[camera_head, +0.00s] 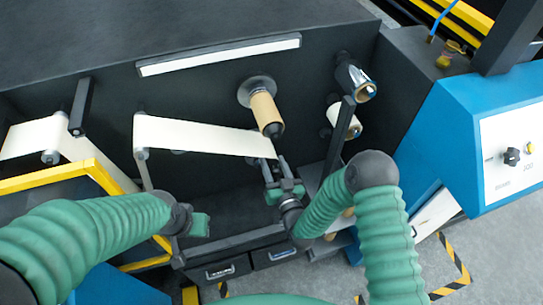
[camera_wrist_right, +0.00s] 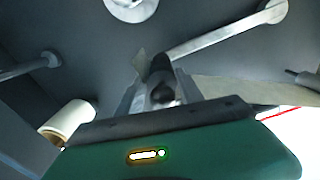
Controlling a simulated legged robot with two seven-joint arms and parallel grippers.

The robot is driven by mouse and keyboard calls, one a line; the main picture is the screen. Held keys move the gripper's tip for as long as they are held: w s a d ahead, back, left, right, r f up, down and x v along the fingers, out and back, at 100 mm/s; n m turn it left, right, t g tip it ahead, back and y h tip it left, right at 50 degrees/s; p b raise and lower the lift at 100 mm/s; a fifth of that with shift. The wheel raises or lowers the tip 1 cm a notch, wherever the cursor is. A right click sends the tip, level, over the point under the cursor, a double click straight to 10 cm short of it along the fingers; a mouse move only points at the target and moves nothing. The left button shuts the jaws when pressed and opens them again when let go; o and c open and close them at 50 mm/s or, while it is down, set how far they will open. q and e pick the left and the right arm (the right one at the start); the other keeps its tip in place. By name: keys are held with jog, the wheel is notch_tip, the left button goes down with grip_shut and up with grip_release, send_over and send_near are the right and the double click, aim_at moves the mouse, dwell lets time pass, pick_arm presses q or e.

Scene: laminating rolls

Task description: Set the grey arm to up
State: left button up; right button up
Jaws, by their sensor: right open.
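In the right wrist view a light grey arm (camera_wrist_right: 222,38) slants from a round pivot on the dark wall down to a dark round end piece (camera_wrist_right: 160,85). The fingers of my right gripper (camera_wrist_right: 163,95) are open, on either side of this end piece; contact cannot be told. In the head view my right gripper (camera_head: 276,168) is just below the brown roll (camera_head: 264,108) and the tip of the pale film. The grey arm is not clear there. My left gripper (camera_head: 198,224) hangs lower left, away from the rolls, its fingers unclear.
Pale film (camera_head: 200,137) stretches to the brown roll. A dark bar (camera_head: 340,132) stands right of my right gripper. A yellow-framed panel (camera_head: 50,185) is at the left, and a blue control box (camera_head: 470,140) at the right. Drawers (camera_head: 272,255) lie below.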

jog(key=shift+s+a+r, duration=0.25)
jog(key=shift+s+a, duration=0.1)
jog(key=shift+w+d+f, duration=0.15)
jog(key=shift+d, duration=0.3)
grip_shut()
jog(key=shift+a, duration=0.1)
jog(key=shift+r, duration=0.2)
dwell(0.3)
